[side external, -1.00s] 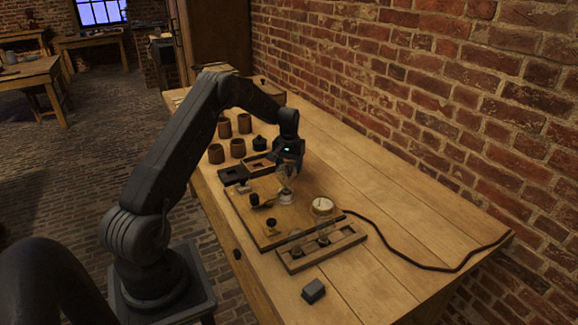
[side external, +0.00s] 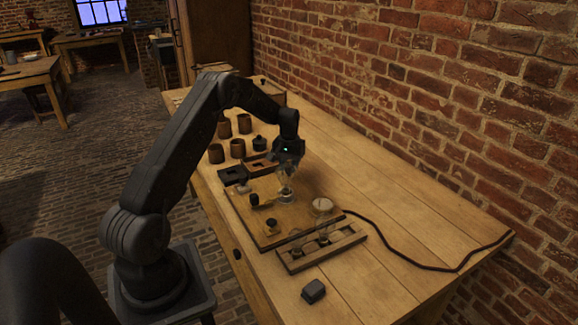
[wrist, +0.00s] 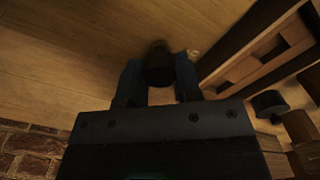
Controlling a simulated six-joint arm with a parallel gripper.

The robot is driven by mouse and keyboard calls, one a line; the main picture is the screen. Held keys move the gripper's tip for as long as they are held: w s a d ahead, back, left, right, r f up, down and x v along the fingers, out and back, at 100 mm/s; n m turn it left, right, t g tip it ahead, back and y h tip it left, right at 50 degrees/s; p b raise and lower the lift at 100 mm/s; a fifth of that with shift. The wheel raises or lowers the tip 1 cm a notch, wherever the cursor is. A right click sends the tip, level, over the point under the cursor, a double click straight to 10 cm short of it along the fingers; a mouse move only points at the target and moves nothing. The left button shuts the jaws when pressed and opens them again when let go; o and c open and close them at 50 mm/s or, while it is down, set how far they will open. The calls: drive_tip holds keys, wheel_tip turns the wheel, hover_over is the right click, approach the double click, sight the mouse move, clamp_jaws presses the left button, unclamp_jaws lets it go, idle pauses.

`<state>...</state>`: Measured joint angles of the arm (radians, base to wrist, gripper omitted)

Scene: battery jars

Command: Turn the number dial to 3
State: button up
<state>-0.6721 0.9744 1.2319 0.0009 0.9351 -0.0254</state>
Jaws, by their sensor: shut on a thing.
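My gripper (side external: 286,176) points down over the wooden board (side external: 262,232) on the bench. In the wrist view its two fingers (wrist: 158,84) are shut on a dark, rounded knob-like piece (wrist: 158,62). In the side view the fingertips are at a small pale round base (side external: 286,197) on the board. I cannot tell if the held piece is the number dial, and no numbers are readable. A cream round-faced instrument (side external: 322,206) sits at the board's right edge.
Dark knobs (side external: 271,224) stand on the board. A wooden rack (side external: 322,247) lies in front, with a small dark block (side external: 313,291) nearby. A cable (side external: 420,265) crosses the otherwise clear right side.

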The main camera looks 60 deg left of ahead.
drive_tip(key=shift+m, duration=2.8)
drive_tip(key=o, duration=0.9)
wheel_tip(320, 180, up, 14)
drive_tip(key=shift+f, duration=0.1)
